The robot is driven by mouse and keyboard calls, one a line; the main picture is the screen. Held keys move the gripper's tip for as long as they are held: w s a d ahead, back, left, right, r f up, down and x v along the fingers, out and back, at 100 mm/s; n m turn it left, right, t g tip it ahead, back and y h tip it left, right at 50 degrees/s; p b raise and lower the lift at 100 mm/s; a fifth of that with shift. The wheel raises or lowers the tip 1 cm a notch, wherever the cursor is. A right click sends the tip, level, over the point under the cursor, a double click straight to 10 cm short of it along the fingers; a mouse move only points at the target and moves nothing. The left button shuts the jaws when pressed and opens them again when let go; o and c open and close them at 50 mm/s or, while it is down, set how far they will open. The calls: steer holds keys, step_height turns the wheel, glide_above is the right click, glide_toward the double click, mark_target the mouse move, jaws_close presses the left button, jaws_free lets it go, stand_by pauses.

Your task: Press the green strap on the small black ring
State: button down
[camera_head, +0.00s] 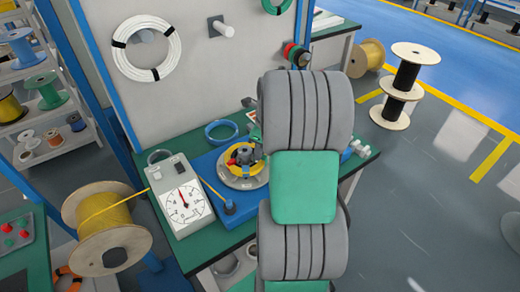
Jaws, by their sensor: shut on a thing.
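My grey and green arm fills the middle of the view and hides much of the work spot. What looks like the end of my gripper (244,154) is a small dark shape at the arm's left edge, over a round fixture. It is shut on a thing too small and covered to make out. The fixture (250,182) is a pale disc with yellow and black parts on a blue board (208,163). A small green patch (256,134) shows beside my arm; I cannot tell whether it is the strap. I cannot pick out the small black ring.
A dial box (180,197) stands left on the green bench, near a yellow cable spool (106,232). A blue cable coil (221,131) lies behind the fixture. White fittings (358,148) lie right of my arm. Black spools (402,85) stand on the floor at right.

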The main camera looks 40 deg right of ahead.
steer(key=shift+f, duration=0.55)
steer(key=shift+f+b, duration=0.35)
steer(key=shift+f, duration=0.25)
stand_by(0.7)
steer(key=c, duration=1.3)
jaws_free()
steer(key=shift+r, duration=0.1)
step_height(320, 180, up, 8)
steer(key=p, duration=0.7)
